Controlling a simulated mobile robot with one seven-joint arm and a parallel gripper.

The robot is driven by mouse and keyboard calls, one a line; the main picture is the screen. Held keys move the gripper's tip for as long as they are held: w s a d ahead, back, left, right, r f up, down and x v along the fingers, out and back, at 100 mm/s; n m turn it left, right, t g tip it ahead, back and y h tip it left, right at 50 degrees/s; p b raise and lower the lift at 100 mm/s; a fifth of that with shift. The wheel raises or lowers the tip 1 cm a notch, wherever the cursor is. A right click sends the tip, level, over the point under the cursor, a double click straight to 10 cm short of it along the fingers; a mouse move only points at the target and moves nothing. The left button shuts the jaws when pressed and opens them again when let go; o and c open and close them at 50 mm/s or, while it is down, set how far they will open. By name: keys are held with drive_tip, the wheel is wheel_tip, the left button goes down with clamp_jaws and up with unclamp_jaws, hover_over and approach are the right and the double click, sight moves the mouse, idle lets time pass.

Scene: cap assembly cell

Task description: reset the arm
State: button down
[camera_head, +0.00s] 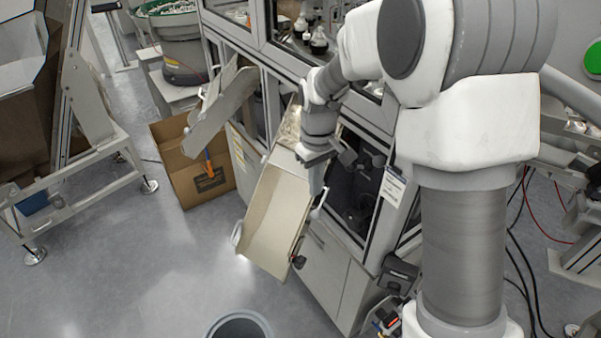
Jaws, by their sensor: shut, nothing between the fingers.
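My arm comes in from the upper right and bends down toward the middle of the view. My gripper (316,186) points downward with its fingers shut and nothing between them. It is in front of the machine cabinet, over the right side of a tilted metal chute (272,222). I cannot tell whether the fingertips touch the chute's edge. The chute looks empty.
The machine cabinet (325,268) stands behind the chute. A second metal chute (218,112) sits above a cardboard box (178,168) at left. A grey bin (240,326) stands at the bottom. A metal frame (75,170) is far left. Floor between is clear.

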drive_tip(key=shift+r+p, duration=0.45)
drive_tip(key=shift+r, duration=0.45)
drive_tip(key=s+d+r+m+t, duration=0.3)
drive_tip(key=s+d+r, duration=0.3)
drive_tip(key=s+r, duration=0.55)
drive_tip(key=s+d+r+m+t, duration=0.1)
drive_tip(key=s+d+r+m, duration=0.1)
drive_tip(key=s, duration=0.3)
drive_tip(key=s+d+r+m+t, duration=0.1)
drive_tip(key=s+d+r, duration=0.1)
drive_tip(key=s, duration=0.4)
drive_tip(key=shift+d+r+m+t, duration=0.15)
drive_tip(key=shift+m+t, duration=0.15)
drive_tip(key=shift+m, duration=0.1)
idle(1.6)
